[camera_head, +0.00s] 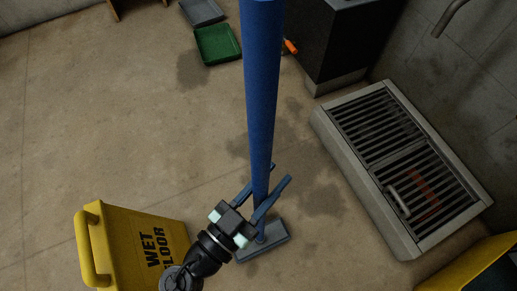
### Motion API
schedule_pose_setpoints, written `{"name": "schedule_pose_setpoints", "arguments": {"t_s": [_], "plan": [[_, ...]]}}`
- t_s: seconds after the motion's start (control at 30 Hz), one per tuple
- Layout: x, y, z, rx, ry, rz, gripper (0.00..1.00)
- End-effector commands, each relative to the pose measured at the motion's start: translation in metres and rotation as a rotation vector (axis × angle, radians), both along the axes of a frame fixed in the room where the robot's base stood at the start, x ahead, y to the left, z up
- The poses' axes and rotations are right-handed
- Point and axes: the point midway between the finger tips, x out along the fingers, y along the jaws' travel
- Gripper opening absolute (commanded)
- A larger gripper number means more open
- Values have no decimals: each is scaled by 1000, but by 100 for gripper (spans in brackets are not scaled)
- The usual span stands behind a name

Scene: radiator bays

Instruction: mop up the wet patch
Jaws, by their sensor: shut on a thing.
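My gripper (280,172) is shut on a thick blue mop handle (262,80), low down near the mop's flat grey head (264,244). The handle stands nearly upright and runs out of the top of the view. The head appears to rest on the floor, partly hidden by my gripper. A dark wet-looking patch (321,200) lies on the concrete to the right of the handle, just beyond the head. Other dark stains show at the upper left of the handle (194,70) and right beside it (290,120); I cannot tell which are wet.
A raised drain basin with a grate (385,135) stands at the right, with a reddish object (425,195) there. A yellow wet-floor sign (150,240) stands at lower left. A green tray (217,44) and dark cabinet (340,45) are behind.

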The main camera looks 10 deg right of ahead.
Motion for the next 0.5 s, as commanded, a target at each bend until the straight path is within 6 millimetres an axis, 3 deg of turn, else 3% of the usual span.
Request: {"name": "schedule_pose_setpoints", "arguments": {"t_s": [0.3, 0.5], "plan": [[-59, -19, 1, -2, 1, 1, 0], [-81, -26, 1, -2, -1, 1, 0]]}}
